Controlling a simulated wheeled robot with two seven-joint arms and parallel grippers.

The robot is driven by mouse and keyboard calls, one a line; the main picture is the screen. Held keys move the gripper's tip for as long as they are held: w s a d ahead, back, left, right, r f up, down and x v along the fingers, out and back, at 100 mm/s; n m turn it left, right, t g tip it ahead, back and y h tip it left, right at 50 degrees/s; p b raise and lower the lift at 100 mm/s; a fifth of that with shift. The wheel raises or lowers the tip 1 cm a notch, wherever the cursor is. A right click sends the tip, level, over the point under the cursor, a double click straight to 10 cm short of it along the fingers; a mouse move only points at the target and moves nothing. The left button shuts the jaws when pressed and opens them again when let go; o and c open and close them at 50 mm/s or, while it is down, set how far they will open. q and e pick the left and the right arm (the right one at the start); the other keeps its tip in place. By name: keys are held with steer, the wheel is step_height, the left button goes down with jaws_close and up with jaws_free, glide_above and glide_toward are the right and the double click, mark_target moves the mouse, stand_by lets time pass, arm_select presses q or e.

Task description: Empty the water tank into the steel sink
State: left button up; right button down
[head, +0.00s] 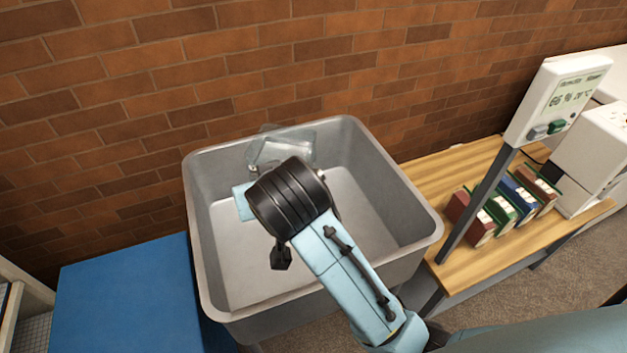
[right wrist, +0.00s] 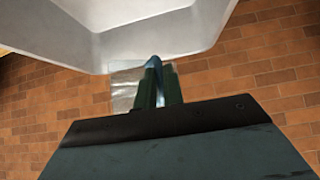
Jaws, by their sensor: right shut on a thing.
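The steel sink (head: 225,265) stands against the brick wall, a deep grey basin that looks empty where its floor shows. The clear water tank (head: 290,147) is at the sink's back part, tilted, partly hidden behind my right wrist. It also shows as a clear piece in the right wrist view (right wrist: 124,90). My right gripper (right wrist: 156,72) is shut on the tank, with the sink's rim close by. I cannot tell whether water is in the tank. My left gripper is not in view.
A wooden table (head: 465,165) on the right holds several coloured boxes (head: 500,215) and white equipment (head: 590,150). A humidity display (head: 558,100) on a grey post stands between sink and table. A blue surface (head: 130,295) lies left of the sink.

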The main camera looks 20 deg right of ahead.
steer(key=s+a+f+n+y+p, duration=0.1)
steer(key=s+f+n+y+p, duration=0.1)
steer(key=f, duration=0.5)
steer(key=s+a+f+n+g+y+p, duration=0.1)
steer(key=s+a+f+n+y+p, duration=0.1)
steer(key=s+f+n+p, duration=0.3)
step_height(320, 180, down, 2)
steer(key=shift+s+a+g+y+p, duration=0.3)
steer(key=shift+y+p, duration=0.2)
steer(key=shift+p, duration=0.6)
steer(key=shift+d, duration=0.1)
steer(key=shift+d, duration=0.1)
steer(key=shift+w+d+r+m+g+y+b, duration=0.3)
steer(key=shift+w+d+r+m+y+b, duration=0.1)
steer(key=shift+d+r+y+b, duration=0.25)
steer(key=shift+w+d+r+m+g+y+b, duration=0.25)
steer(key=shift+w+d+r+g+y+b, duration=0.1)
steer(key=shift+d+r+y+b, duration=0.3)
steer(key=shift+w+d+r+m+g+y+b, duration=0.25)
steer(key=shift+w+d+r+m+y+b, duration=0.15)
steer(key=shift+d+r+y+b, duration=0.25)
steer(key=shift+a, duration=0.1)
